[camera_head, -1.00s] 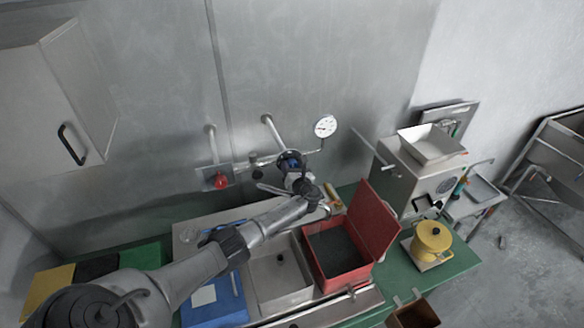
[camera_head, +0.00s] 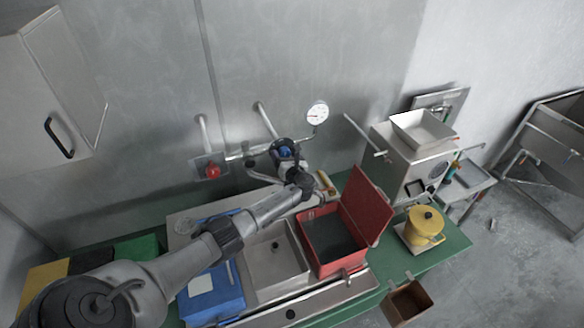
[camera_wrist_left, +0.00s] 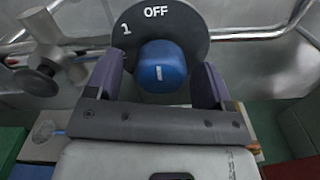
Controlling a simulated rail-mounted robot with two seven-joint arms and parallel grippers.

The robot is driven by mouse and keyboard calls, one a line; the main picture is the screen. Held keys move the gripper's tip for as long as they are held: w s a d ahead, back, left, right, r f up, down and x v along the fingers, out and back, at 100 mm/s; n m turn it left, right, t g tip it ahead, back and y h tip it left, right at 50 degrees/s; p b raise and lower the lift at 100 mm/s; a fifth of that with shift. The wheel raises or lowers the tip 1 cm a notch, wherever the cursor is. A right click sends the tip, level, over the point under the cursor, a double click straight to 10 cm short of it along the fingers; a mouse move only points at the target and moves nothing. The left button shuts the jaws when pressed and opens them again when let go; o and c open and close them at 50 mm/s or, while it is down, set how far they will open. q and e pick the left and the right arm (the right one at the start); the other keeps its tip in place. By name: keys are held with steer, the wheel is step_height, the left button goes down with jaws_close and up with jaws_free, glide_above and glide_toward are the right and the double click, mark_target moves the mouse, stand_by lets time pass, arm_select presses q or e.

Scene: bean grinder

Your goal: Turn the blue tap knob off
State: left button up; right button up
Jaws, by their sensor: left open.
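The blue tap knob (camera_wrist_left: 161,68) sits on a dark round dial marked "OFF" at the top and "1" to its left. A short white line on the knob's face points roughly straight up and down in the left wrist view. In the head view the knob (camera_head: 285,153) is on the wall pipe, partly hidden by my left gripper (camera_head: 284,158). In the left wrist view my left gripper (camera_wrist_left: 160,85) is open, with one finger on each side of the knob and gaps visible. My right gripper is not in view.
A red knob (camera_head: 211,170) and a pressure gauge (camera_head: 317,114) are on the same wall pipework. Below stand a sink (camera_head: 262,295), an open red box (camera_head: 368,215), a blue box (camera_head: 215,297) and a yellow pot (camera_head: 425,226). A grey machine (camera_head: 416,165) stands to the right.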

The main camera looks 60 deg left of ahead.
arm_select(q)
steer(key=b+v, duration=0.2)
steer(key=v, duration=1.1)
steer(key=shift+d, duration=0.15)
